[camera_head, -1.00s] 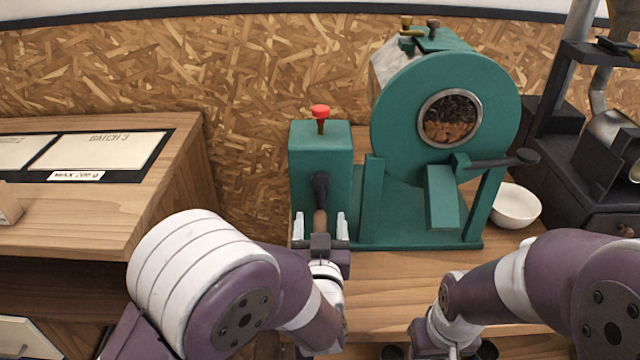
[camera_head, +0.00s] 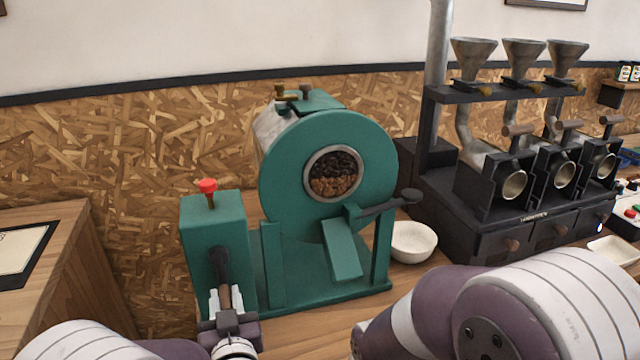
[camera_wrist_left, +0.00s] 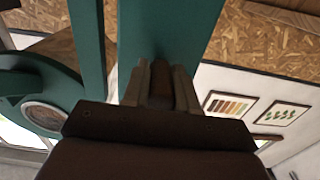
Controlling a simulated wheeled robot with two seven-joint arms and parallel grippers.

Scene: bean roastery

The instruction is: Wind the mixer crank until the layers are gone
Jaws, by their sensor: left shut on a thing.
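The green mixer drum (camera_head: 285,180) stands on the bench with a round window (camera_head: 333,174). Through it, dark beans lie above lighter brown beans, in two distinct layers. To its left is a green box (camera_head: 215,222) with a red knob (camera_head: 208,186) on top and a dark crank (camera_head: 219,262) on its front, pointing down. My left gripper (camera_head: 226,299) is shut on the crank's brown handle; in the left wrist view the handle (camera_wrist_left: 161,88) sits between the fingers. My right arm shows at lower right, but its gripper is out of view.
A white bowl (camera_head: 413,243) stands right of the mixer. A dark lever (camera_head: 390,204) sticks out right below the window. A black roaster row (camera_head: 480,215) with funnels is farther right. A wooden cabinet (camera_head: 75,260) is at left.

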